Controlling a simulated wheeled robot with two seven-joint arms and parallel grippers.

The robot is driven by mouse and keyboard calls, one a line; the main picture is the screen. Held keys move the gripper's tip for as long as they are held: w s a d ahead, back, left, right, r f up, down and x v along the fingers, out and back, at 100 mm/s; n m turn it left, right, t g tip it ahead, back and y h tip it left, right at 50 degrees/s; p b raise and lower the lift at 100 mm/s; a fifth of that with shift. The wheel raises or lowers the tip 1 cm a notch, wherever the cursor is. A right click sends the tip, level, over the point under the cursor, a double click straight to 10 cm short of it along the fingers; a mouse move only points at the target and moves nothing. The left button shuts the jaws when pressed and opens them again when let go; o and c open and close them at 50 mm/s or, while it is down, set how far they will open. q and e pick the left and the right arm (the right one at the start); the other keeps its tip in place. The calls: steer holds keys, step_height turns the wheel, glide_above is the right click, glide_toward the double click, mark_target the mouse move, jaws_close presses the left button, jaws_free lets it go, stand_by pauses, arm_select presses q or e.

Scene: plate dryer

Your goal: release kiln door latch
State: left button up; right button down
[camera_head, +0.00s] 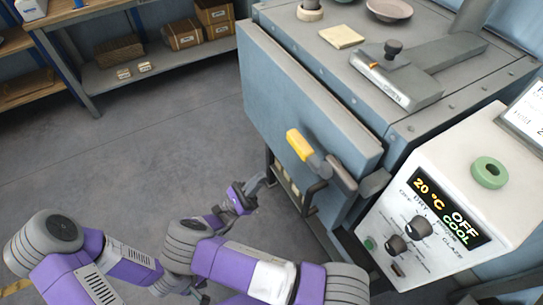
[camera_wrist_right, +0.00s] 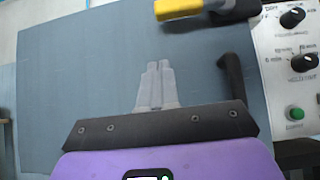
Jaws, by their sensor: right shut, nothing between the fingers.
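The kiln door (camera_head: 290,100) is a blue-grey panel that looks closed against the kiln body. The latch (camera_head: 299,144) is a yellow-gripped lever on a dark pivot, pointing up and left across the door. In the right wrist view the latch (camera_wrist_right: 180,9) lies along the top edge, above my fingertips. A dark bar handle (camera_head: 317,190) is below the latch; it also shows in the wrist view (camera_wrist_right: 232,75). My right gripper (camera_head: 262,181) is shut and empty, in front of the door, below and left of the latch, apart from it.
A white control box (camera_head: 440,185) with dials, a display and a green ring on top stands right of the door. The kiln top (camera_head: 440,55) holds a sliding block and a bowl. Shelves (camera_head: 150,65) stand at the back left. The floor (camera_head: 130,140) between is clear.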

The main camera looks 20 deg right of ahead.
steer(key=a+r+b+x, duration=0.1)
steer(key=a+r+x, duration=0.1)
steer(key=x, duration=1)
steer(key=shift+r+g, duration=0.25)
steer(key=shift+g, duration=0.05)
steer(key=shift+s+d, duration=0.1)
steer(key=shift+d, duration=0.05)
